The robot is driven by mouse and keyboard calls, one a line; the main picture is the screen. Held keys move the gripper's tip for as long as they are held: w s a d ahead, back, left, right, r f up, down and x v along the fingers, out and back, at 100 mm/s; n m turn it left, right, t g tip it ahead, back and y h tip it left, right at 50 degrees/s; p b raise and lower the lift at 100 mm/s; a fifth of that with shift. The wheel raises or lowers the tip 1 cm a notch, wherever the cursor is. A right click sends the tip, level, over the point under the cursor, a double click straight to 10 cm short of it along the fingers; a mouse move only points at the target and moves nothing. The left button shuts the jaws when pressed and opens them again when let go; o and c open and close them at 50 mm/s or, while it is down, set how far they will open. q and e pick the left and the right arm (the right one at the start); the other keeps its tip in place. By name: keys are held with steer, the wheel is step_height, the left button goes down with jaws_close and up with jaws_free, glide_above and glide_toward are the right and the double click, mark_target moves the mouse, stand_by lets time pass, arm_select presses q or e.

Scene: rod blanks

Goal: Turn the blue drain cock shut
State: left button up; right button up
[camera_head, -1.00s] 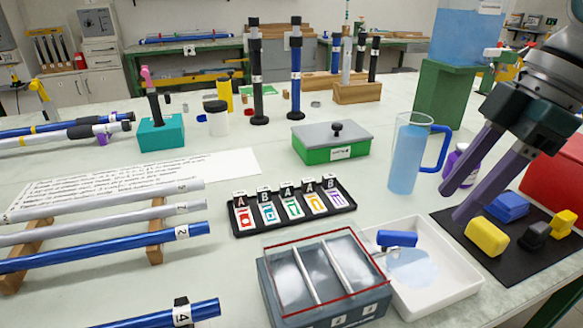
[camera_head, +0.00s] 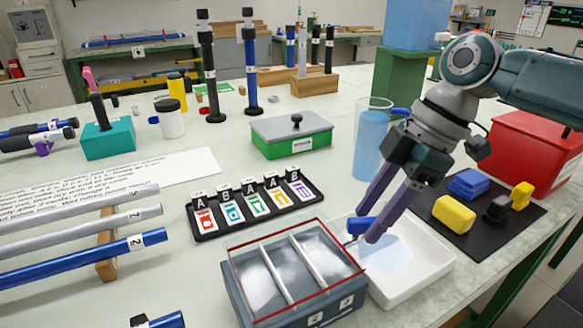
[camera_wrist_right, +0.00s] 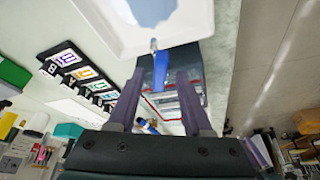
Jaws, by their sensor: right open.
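The blue drain cock (camera_head: 361,225) sits at the right side of a grey box (camera_head: 243,290) with a red rim and a clear top, above the white tray (camera_head: 436,275). My right gripper (camera_head: 367,222) is open, pointing down and left, with its purple fingertips at the cock. In the wrist view a blue piece, likely the cock handle (camera_wrist_right: 154,46), shows just beyond and between the fingertips (camera_wrist_right: 160,72). I cannot tell whether the fingers touch it. A light blue puddle lies in the tray. My left gripper is not in view.
A blue-filled jug (camera_head: 370,140) stands close behind the right gripper. A black mat (camera_head: 485,235) with yellow, blue and black blocks lies to the right, before a red box (camera_head: 530,150). A card rack (camera_head: 262,215) and green box (camera_head: 290,145) stand to the left.

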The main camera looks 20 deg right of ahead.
steer(key=shift+c, duration=0.2)
jaws_close()
steer(key=shift+r, duration=0.1)
stand_by(0.4)
steer(key=shift+s+r+m+p, duration=0.1)
steer(key=shift+m+p, duration=0.3)
steer(key=shift+p, duration=0.35)
steer(key=m+p, duration=0.2)
steer(key=p, duration=0.1)
steer(key=m+t+h+p, duration=0.1)
steer(key=m+p, duration=0.2)
steer(key=p, duration=0.1)
steer(key=s+a+m+t+h+p, duration=0.1)
steer(key=m+p, duration=0.2)
steer(key=p, duration=0.1)
steer(key=shift+r, duration=0.1)
steer(key=m+p, duration=0.1)
steer(key=m+h+p, duration=0.1)
steer(key=shift+a+m+t, duration=0.25)
steer(key=shift+m+t, duration=0.15)
steer(key=shift+f+m+h+p, duration=0.2)
steer(key=shift+m+h+p, duration=0.25)
steer(key=shift+m, duration=0.45)
